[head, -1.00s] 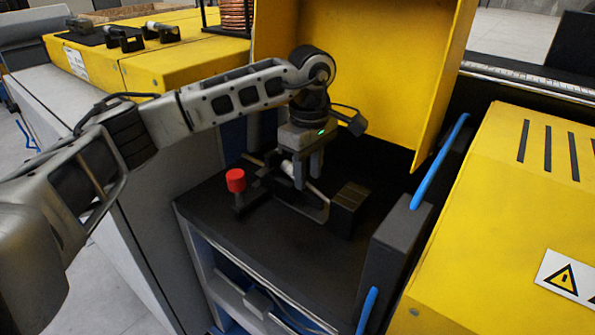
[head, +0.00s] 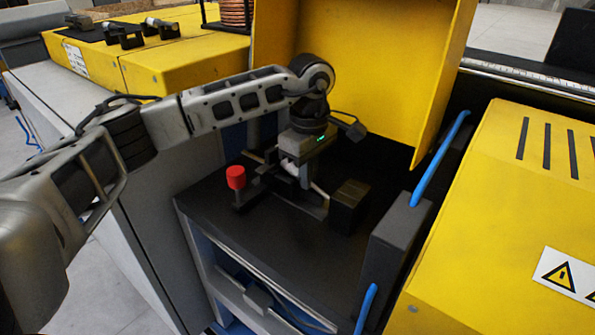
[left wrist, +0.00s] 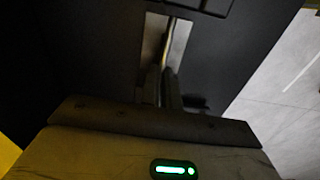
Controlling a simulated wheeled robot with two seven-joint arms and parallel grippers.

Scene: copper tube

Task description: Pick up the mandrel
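My left gripper (head: 303,180) points down into the dark machine bay, over a small fixture (head: 252,190) with a red knob (head: 236,177). In the left wrist view its two fingers (left wrist: 163,87) stand close together. A thin shiny metal rod, which looks like the mandrel (left wrist: 169,45), runs up from between them. The fingers appear shut on it, and hide its near part. In the head view the gripper covers most of the mandrel, and a pale end (head: 290,168) shows beside the fingers. My right gripper is not in view.
A dark block (head: 348,205) stands just right of the gripper. A yellow panel (head: 370,70) rises behind, and a dark door with a blue handle (head: 440,160) bounds the right. The dark bench top (head: 290,255) is bare in front. Copper coil (head: 235,13) stands far back.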

